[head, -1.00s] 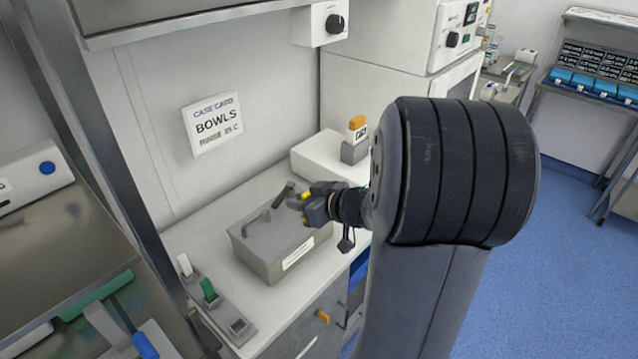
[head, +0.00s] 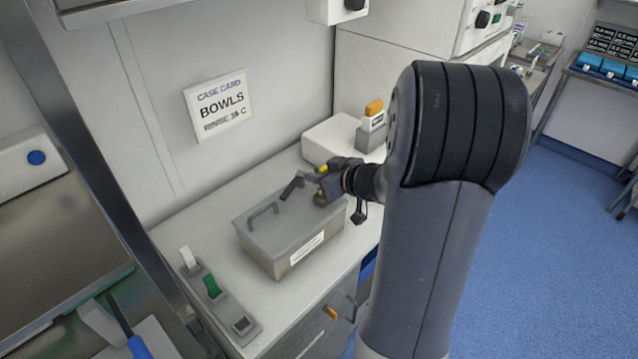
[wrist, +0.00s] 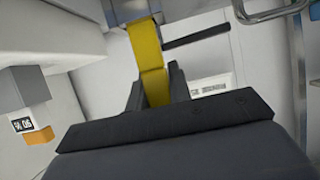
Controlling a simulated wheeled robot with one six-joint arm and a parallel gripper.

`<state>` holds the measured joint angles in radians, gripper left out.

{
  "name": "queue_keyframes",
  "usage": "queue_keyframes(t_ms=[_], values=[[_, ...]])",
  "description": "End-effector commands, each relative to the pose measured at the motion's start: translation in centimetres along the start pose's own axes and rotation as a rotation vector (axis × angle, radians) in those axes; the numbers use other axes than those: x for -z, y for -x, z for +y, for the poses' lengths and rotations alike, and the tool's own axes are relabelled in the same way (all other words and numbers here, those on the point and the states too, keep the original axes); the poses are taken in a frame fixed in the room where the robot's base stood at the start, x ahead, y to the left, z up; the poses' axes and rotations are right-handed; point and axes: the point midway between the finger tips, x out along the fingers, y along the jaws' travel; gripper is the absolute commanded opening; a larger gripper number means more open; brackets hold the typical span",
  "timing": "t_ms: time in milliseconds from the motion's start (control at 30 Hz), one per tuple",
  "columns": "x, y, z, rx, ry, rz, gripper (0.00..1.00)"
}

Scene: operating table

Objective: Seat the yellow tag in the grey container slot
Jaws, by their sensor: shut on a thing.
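My gripper (head: 318,182) is shut on the yellow tag, at the back right of the grey container (head: 262,258) in the head view. In the wrist view the yellow tag (wrist: 149,62) is a long strip rising from between the fingers (wrist: 156,88). A pale grey piece shows at its far end, and I cannot tell whether it belongs to the tag. The container is a grey box with a lid, a handle and a white label. I cannot make out a slot on it, or whether the tag touches it.
A grey rack (head: 222,312) at front left holds a white tag (head: 188,257) and a green tag (head: 211,285), with a dark square opening in front.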

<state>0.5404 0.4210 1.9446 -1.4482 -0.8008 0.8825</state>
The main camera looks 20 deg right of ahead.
Motion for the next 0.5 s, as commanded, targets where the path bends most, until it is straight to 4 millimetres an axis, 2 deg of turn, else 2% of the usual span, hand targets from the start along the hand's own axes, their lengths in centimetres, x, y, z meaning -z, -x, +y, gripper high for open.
queue_keyframes(t_ms=[33,100,500], values=[[-1.0,-0.5,0.0,0.002,-0.003,-0.002,0.00],[-1.6,-0.8,0.0,0.001,-0.002,-0.001,0.00],[-2.0,-1.0,0.0,0.000,0.000,0.000,0.00]])
